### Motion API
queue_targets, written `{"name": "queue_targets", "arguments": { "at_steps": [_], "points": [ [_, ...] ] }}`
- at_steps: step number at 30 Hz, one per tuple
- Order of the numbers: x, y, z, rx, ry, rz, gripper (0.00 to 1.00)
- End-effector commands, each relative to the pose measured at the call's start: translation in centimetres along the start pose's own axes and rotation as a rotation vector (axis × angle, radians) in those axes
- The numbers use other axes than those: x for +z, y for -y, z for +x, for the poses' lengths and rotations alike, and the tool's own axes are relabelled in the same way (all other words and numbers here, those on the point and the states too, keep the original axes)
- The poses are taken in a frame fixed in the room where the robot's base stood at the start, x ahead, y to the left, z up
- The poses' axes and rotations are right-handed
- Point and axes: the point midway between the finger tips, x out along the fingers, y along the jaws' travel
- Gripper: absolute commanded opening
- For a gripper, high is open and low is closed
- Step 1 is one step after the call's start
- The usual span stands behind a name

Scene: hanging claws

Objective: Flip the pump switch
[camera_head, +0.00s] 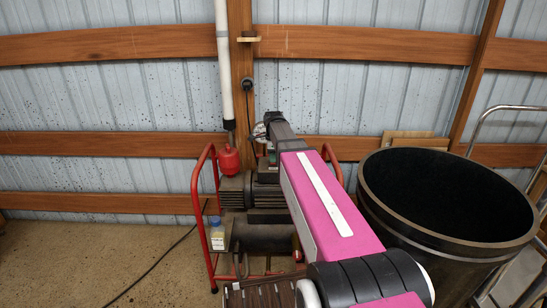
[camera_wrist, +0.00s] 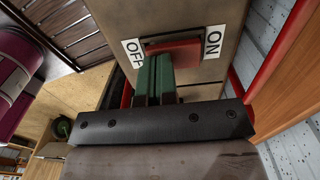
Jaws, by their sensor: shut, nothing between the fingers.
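The pump (camera_head: 232,190) stands in a red tubular frame against the wall in the head view, partly hidden behind my arm. In the wrist view its switch is a red rocker (camera_wrist: 185,50) set in a grey-brown housing (camera_wrist: 225,20). A white OFF label (camera_wrist: 133,52) is left of the rocker and an ON label (camera_wrist: 213,42) is right of it. My gripper (camera_wrist: 155,60) is shut and empty, its green fingers side by side. The fingertips overlap the rocker's OFF-side half in the picture; I cannot tell whether they touch it. The head view does not show the switch.
A large black drum (camera_head: 450,195) stands close to the right of my arm. A red container (camera_head: 229,161) hangs by the white pipe (camera_head: 223,60), and a small bottle (camera_head: 217,235) is on the frame's left. A black cable (camera_head: 155,265) lies on the open floor at left.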

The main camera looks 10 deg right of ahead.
Motion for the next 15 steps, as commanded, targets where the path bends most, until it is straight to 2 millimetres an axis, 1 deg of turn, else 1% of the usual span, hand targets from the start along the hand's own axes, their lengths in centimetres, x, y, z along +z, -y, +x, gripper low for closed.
{"name": "queue_targets", "arguments": {
  "at_steps": [6, 15],
  "points": [
    [-0.03, -0.39, 0.39, -0.041, 0.000, 0.000, 0.00],
    [0.00, 0.05, 0.28, -0.036, 0.000, 0.000, 0.00]
  ]
}}
